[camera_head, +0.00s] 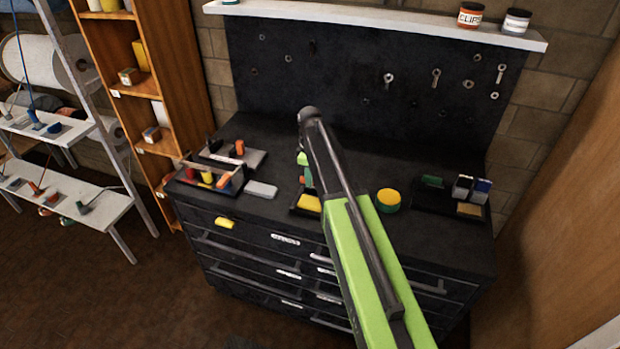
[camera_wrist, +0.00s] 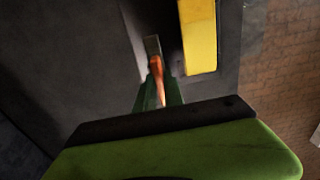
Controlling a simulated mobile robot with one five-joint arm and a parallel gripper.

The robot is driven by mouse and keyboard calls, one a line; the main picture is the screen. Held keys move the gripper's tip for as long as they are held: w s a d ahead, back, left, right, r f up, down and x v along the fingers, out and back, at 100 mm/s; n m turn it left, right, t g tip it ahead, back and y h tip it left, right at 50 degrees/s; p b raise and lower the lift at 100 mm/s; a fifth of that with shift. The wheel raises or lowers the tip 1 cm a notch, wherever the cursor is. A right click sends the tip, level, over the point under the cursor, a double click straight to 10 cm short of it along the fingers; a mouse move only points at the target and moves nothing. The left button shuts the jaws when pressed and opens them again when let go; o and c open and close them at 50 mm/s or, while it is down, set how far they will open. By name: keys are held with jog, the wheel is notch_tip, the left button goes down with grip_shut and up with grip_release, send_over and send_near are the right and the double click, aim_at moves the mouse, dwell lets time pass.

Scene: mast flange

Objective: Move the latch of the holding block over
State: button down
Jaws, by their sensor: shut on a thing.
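My gripper (camera_wrist: 160,92) points down at the bench top, and its green fingers are shut on a narrow orange piece (camera_wrist: 156,75). A small grey end (camera_wrist: 152,45) shows just beyond it. This orange piece looks like the latch, but the block under it is mostly hidden by the fingers. In the head view the orange piece (camera_head: 308,180) shows below my gripper (camera_head: 304,172), partly covered by my green and black arm. A yellow block (camera_head: 308,203) lies close in front of it; it also shows to the right in the wrist view (camera_wrist: 200,38).
A grey block with an orange piece on top (camera_head: 238,148) and an open tote of coloured parts (camera_head: 210,178) stand at the left. A yellow-and-green round thing (camera_head: 388,200) and a dark tray (camera_head: 430,200) are at the right. A pegboard (camera_head: 370,80) rises behind.

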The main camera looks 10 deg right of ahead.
dwell(0.4)
jog(key=c, duration=1.4)
grip_release()
jog(key=shift+c, duration=0.2)
notch_tip(320, 180, up, 17)
jog(key=p, duration=1.7)
jog(key=shift+r, duration=0.2)
